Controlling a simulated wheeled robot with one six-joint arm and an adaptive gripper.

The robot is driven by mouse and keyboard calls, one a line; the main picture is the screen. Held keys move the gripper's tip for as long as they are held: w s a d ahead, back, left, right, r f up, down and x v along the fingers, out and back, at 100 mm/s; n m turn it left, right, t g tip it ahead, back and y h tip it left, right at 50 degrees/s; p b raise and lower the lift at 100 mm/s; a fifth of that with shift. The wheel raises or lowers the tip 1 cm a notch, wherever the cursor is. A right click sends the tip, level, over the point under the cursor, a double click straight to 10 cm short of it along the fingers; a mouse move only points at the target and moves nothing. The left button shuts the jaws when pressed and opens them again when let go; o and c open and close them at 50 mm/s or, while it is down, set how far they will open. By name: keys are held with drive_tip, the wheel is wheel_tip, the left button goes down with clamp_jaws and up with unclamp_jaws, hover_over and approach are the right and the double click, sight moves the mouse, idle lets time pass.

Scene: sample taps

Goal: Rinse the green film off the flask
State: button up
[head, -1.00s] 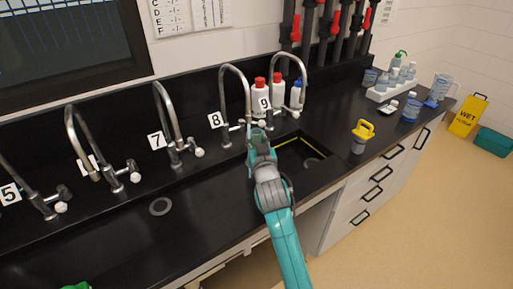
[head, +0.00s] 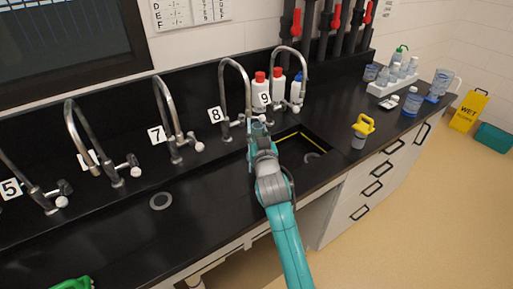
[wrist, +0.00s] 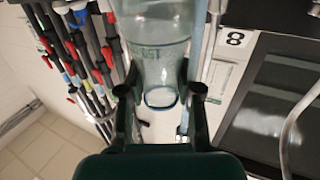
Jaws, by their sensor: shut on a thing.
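In the wrist view a clear, bluish-green tinted flask (wrist: 165,35) sits between the fingers of my gripper (wrist: 160,92). The fingers are shut on its narrower part, and a blue rim shows near them. The wide part runs out of the top of the picture. I cannot tell green film from the tint of the glass. In the head view my gripper (head: 259,138) is over the counter by the sink (head: 301,146), just in front of the taps marked 8 and 9. My arm hides the flask there.
Curved taps, including tap 8 (head: 236,75) and tap 9 (head: 304,62), line the back. Red-capped bottles (head: 260,94) stand behind them. A yellow-handled container (head: 360,132) is right of the sink. A white rack (head: 392,84) of bottles is farther right. The front left counter is mostly clear.

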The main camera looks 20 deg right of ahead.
drive_tip(key=shift+s+a, duration=0.1)
drive_tip(key=shift+a, duration=0.05)
drive_tip(key=shift+d, duration=0.2)
drive_tip(key=shift+w+d, duration=0.3)
drive_tip(key=shift+w, duration=0.05)
drive_tip(key=shift+a, duration=0.15)
idle(0.3)
drive_tip(key=shift+s+a, duration=0.35)
drive_tip(key=s+d, duration=0.4)
drive_tip(key=s, duration=0.2)
drive_tip(key=shift+s+d, duration=0.25)
drive_tip(key=shift+d, duration=0.1)
idle(0.6)
idle(0.4)
